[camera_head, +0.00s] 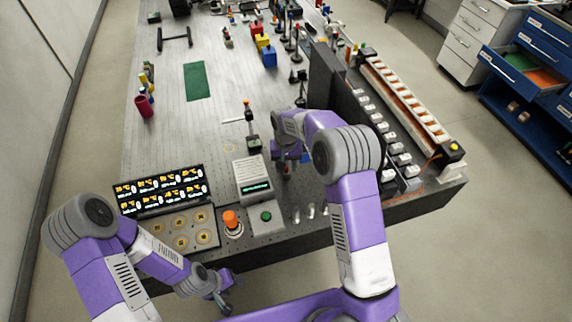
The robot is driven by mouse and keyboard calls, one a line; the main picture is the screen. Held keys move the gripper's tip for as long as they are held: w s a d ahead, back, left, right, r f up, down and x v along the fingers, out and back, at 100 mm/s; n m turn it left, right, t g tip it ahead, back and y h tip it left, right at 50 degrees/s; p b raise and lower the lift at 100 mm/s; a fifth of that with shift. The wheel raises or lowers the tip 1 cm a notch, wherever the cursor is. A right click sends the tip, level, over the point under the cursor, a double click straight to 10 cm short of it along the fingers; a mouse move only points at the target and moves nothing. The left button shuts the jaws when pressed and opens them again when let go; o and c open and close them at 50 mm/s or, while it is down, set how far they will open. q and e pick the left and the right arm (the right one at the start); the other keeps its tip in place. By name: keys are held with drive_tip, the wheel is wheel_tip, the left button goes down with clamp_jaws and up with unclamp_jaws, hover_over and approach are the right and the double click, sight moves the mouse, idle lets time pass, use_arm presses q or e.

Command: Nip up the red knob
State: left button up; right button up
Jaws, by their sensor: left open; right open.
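An orange-red knob (231,219) stands upright on a pale round base near the front edge of the bench (180,110). I cannot tell for sure that it is the red knob; no other clear knob of that colour shows. My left gripper (224,300) is open and empty, in front of the bench edge, below and apart from the knob. My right gripper (287,172) is open above the bench, up and to the right of the knob, partly hidden by its own arm.
A green button box (266,216) stands just right of the knob, with a grey display unit (252,175) behind it. A lit panel (160,190) and a plate with gold discs (181,231) lie left. A magenta cup (144,106) stands farther back. The bench around the green mat (198,80) is mostly clear.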

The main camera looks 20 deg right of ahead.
wheel_tip(320, 180, up, 8)
drive_tip(key=shift+f, duration=0.25)
drive_tip(key=shift+p, duration=0.3)
